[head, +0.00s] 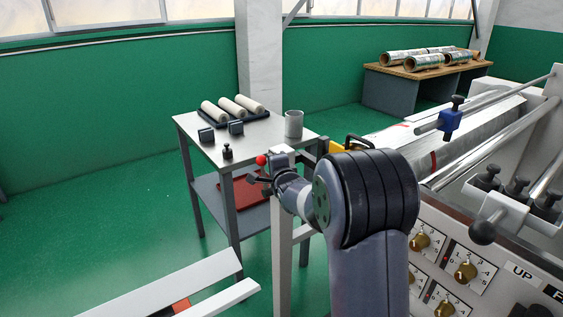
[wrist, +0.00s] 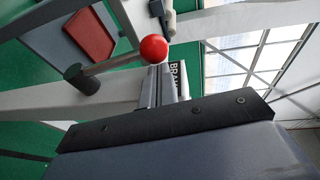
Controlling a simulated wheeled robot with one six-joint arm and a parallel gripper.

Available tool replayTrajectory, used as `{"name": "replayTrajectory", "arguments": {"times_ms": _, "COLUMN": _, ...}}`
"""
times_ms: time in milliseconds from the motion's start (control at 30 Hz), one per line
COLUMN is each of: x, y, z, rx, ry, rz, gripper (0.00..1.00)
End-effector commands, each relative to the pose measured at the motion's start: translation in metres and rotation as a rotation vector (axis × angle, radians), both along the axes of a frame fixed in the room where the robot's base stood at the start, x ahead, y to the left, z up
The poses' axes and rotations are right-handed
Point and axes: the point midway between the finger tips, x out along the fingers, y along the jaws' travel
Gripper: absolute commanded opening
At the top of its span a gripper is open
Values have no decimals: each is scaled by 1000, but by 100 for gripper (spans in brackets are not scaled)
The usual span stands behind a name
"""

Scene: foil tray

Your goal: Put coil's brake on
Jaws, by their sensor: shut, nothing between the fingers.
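The brake lever's red ball knob (head: 261,160) shows by a pale post (head: 283,225), left of my arm. In the wrist view, the red knob (wrist: 153,49) sits just beyond the tips of my gripper (wrist: 158,72). A dark label (wrist: 180,80), partly hidden, reads "BRA" beside the fingers. My gripper (head: 264,181) is shut and empty, close to the knob in the head view. I cannot tell whether it touches the knob. A silver foil coil (head: 455,143) seems to lie in the machine on the right.
A small table (head: 205,142) behind my gripper holds white rollers (head: 231,107), dark blocks and a grey cup (head: 293,124). A red item (head: 245,192) lies on its lower shelf. The machine's knob panel (head: 450,265) stands close at right. Pale rails (head: 180,290) lie low in front.

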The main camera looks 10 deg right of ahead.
Motion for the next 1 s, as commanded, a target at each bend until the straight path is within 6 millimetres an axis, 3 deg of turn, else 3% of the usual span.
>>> {"name": "replayTrajectory", "arguments": {"times_ms": 33, "x": 4, "y": 2, "z": 11, "rx": -12, "ry": 29, "rz": 1, "gripper": 0}}
{"name": "replayTrajectory", "arguments": {"times_ms": 300, "x": 22, "y": 10, "z": 6, "rx": -68, "ry": 165, "rz": 1, "gripper": 0}}
{"name": "replayTrajectory", "arguments": {"times_ms": 633, "x": 40, "y": 16, "z": 1, "rx": -65, "ry": 159, "rz": 0, "gripper": 0}}
{"name": "replayTrajectory", "arguments": {"times_ms": 1000, "x": 46, "y": 19, "z": 0, "rx": -64, "ry": 157, "rz": 0, "gripper": 0}}
